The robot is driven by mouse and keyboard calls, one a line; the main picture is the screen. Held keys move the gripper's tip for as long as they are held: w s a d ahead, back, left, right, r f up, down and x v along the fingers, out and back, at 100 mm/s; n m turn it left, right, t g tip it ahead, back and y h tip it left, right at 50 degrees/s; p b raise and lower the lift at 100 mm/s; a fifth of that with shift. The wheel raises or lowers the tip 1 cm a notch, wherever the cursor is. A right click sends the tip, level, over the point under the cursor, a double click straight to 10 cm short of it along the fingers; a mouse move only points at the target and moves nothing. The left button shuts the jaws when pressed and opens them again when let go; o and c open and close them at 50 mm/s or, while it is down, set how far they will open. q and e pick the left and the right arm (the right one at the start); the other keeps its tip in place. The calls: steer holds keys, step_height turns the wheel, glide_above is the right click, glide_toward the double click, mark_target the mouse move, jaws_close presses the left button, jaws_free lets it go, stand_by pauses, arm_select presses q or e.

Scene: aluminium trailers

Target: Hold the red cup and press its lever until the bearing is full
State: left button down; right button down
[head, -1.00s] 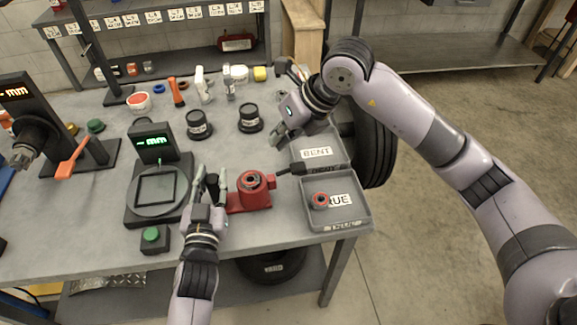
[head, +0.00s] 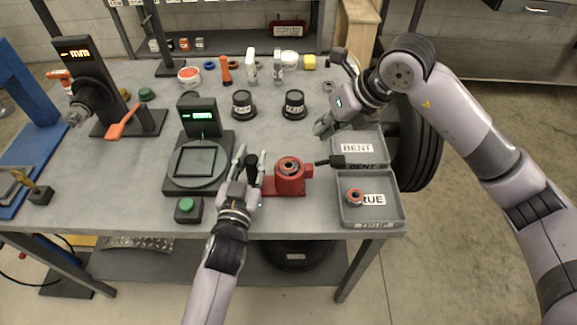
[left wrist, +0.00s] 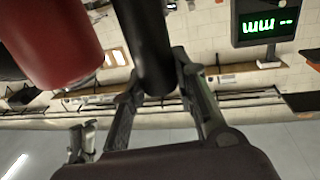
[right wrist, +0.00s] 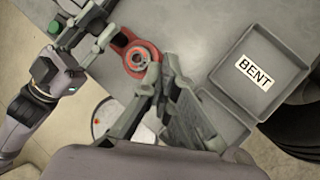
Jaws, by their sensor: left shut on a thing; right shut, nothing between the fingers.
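The red cup (head: 290,180) stands upright on its red base near the table's front edge. A grey ring with a dark centre shows in its top, and I cannot tell how full it is. A black lever (head: 328,162) reaches right from the cup. My left gripper (head: 249,168) is shut on a black upright handle (left wrist: 150,45) just left of the cup. The red cup's side also shows in the left wrist view (left wrist: 55,40). My right gripper (head: 322,128) is shut and empty, above and behind the lever. In the right wrist view the cup (right wrist: 138,62) is beside its fingertips.
Grey trays labelled BENT (head: 381,150) and TRUE (head: 396,212) lie to the right; a red ring part (head: 355,196) sits in the TRUE tray. A gauge with a round plate (head: 181,184) and a green button (head: 187,206) stand left. Two black weights (head: 295,106) stand behind.

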mark_target(330, 157)
stand_by(0.5)
steer(key=r, duration=0.2)
steer(key=a+r, duration=0.1)
steer(key=shift+r, duration=0.35)
step_height(330, 157, down, 8)
steer(key=d, duration=0.2)
steer(key=shift+d+f, duration=0.2)
steer(key=shift+f, duration=0.05)
stand_by(1.4)
steer(key=shift+d+f, duration=0.15)
steer(key=shift+f, duration=0.25)
steer(key=shift+d+f, duration=0.2)
steer(key=shift+f, duration=0.4)
steer(key=shift+d+f, duration=0.15)
steer(key=shift+f, duration=0.4)
stand_by(1.3)
